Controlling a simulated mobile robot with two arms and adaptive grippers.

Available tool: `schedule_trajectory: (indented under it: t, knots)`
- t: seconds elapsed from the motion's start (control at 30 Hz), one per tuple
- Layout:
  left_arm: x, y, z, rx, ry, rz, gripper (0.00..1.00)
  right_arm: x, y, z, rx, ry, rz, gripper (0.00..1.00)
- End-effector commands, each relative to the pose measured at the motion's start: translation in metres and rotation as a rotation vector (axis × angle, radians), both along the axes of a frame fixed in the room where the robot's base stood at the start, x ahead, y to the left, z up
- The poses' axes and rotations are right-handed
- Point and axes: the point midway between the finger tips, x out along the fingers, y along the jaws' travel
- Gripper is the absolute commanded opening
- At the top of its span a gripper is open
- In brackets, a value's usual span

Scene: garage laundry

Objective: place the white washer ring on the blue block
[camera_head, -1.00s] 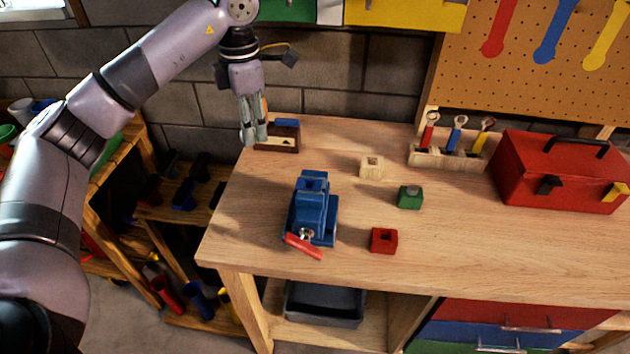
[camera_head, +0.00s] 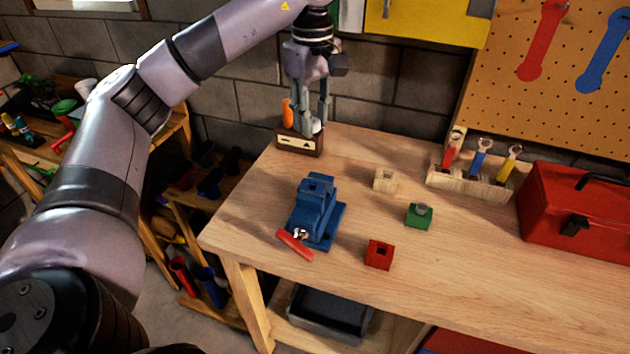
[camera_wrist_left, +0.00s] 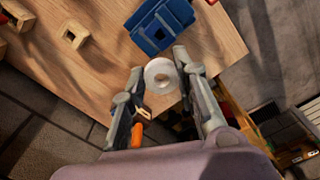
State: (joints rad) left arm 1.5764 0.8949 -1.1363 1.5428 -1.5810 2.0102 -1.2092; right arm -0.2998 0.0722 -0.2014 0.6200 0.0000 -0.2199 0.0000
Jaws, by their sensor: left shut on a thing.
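The white washer ring (camera_wrist_left: 162,75) is between the fingertips of my left gripper (camera_wrist_left: 160,76) in the left wrist view, its hole facing the camera. In the head view my left gripper (camera_head: 312,122) points down over a small brown box (camera_head: 300,143) at the table's back left, and the ring shows as a white spot (camera_head: 317,126). The gripper is shut on the ring. A blue square block with a dark hole (camera_head: 315,186) shows on top of the blue vise (camera_head: 318,222), apart from the gripper; I cannot tell whether it is a separate piece. My right gripper is out of view.
An orange handle (camera_head: 287,111) stands up at the brown box. Wooden (camera_head: 385,179), green (camera_head: 418,215) and red (camera_head: 379,255) blocks stand right of the vise. A tool rack (camera_head: 470,182) and red toolbox (camera_head: 580,215) are farther right. Bare tabletop lies between box and vise.

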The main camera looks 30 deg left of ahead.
Motion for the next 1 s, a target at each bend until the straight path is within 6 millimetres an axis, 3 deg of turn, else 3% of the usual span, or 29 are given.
schedule_trajectory:
  t: [0.03, 0.13, 0.4, 0.83, 1.0]
  knots:
    - [-0.001, 0.0, -0.017, -0.002, 0.005, 0.0, 0.15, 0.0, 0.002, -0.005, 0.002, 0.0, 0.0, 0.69]
    - [-0.001, -0.001, -0.039, -0.002, 0.006, 0.0, 0.15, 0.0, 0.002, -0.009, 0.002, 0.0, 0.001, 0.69]
    - [-0.001, 0.0, -0.092, 0.001, 0.002, 0.002, 0.15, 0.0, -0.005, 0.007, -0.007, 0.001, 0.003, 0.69]
    - [-0.001, 0.0, -0.143, 0.0, 0.002, 0.003, 0.15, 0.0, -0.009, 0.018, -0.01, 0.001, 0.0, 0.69]
    - [0.0, 0.0, -0.149, -0.001, -0.002, 0.003, 0.15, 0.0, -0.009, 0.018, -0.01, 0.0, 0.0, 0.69]
